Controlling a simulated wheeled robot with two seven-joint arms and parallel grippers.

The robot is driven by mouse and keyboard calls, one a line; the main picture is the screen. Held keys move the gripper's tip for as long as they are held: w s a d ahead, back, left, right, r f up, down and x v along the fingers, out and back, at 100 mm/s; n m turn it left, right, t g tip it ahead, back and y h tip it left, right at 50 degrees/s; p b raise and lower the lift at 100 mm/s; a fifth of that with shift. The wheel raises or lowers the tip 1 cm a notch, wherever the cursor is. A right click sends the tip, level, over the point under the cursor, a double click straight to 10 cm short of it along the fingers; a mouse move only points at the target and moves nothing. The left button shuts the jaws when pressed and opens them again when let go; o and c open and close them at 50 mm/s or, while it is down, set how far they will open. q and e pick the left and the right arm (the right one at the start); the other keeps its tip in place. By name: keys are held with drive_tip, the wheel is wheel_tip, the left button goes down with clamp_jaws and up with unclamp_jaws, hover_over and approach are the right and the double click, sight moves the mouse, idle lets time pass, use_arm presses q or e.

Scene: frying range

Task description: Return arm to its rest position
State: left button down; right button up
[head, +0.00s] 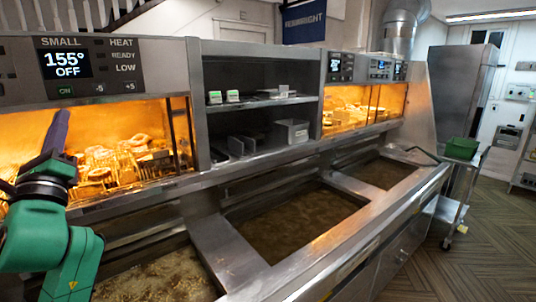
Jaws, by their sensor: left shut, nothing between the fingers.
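My left arm comes in from the lower left, green with a dark wrist. My left gripper (57,132) shows as a narrow dark purple shape pointing up in front of the left heated cabinet (182,140). It is shut and empty. It is raised above the left fryer vat (165,278). Its fingertips are small and hard to make out against the glow. My right gripper is not in view.
The frying range has several oil-filled vats, including a middle one (290,222) and a far one (385,173). A second heated cabinet (363,108) stands beyond the steel shelves (262,103). A green bin (461,148) sits on a trolley. The floor (475,255) at right is clear.

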use_arm(q)
drive_tip(key=d+f+n+g+h, duration=0.2)
drive_tip(key=f+n+g, duration=0.4)
drive_tip(key=f, duration=1)
drive_tip(key=d+f+n+g+h, duration=0.3)
drive_tip(key=f+n, duration=0.5)
drive_tip(key=f, duration=0.9)
drive_tip(key=s+d+f+n+g+h, duration=0.2)
drive_tip(key=s+d+f+n+g, duration=0.35)
drive_tip(key=s+f, duration=0.5)
drive_tip(key=s+d+f+n+g+h, duration=0.2)
drive_tip(key=s+d+f+n+g, duration=0.3)
drive_tip(key=s+f, duration=0.55)
wheel_tip(320, 180, down, 29)
drive_tip(key=s+a+g+b, duration=0.1)
drive_tip(key=a+g+b, duration=0.1)
drive_tip(key=b, duration=0.3)
drive_tip(key=s+a+f+g+b, duration=0.1)
drive_tip(key=s+a+f+b, duration=0.1)
drive_tip(key=s+f, duration=1.4)
drive_tip(key=shift+a+f+m+b, duration=0.25)
drive_tip(key=shift+m+b, duration=0.2)
drive_tip(key=shift+b, duration=0.3)
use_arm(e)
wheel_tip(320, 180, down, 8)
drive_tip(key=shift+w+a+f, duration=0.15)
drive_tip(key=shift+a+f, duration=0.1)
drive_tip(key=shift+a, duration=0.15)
